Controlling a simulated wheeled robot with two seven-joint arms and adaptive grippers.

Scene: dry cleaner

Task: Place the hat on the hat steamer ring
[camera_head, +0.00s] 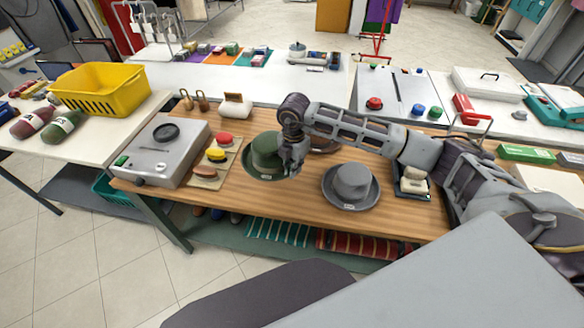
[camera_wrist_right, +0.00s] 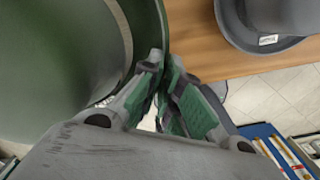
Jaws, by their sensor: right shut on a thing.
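A green hat (camera_head: 264,148) with a dark band sits upright at the middle of the wooden table. My right gripper (camera_head: 291,170) is at the right side of its brim. In the right wrist view the fingers (camera_wrist_right: 164,80) are shut on the edge of the green brim, and the hat (camera_wrist_right: 60,60) fills the upper left. I cannot tell whether the hat touches the table. A grey steamer box (camera_head: 168,152) stands at the table's left end with a dark round ring (camera_head: 166,132) on top. My left gripper is not in view.
A grey hat (camera_head: 351,182) lies right of the green one, and a brown hat (camera_head: 325,146) is partly hidden behind my right arm. Red, yellow and tan brushes (camera_head: 216,154) on a board lie between steamer and green hat. A yellow basket (camera_head: 100,88) stands back left.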

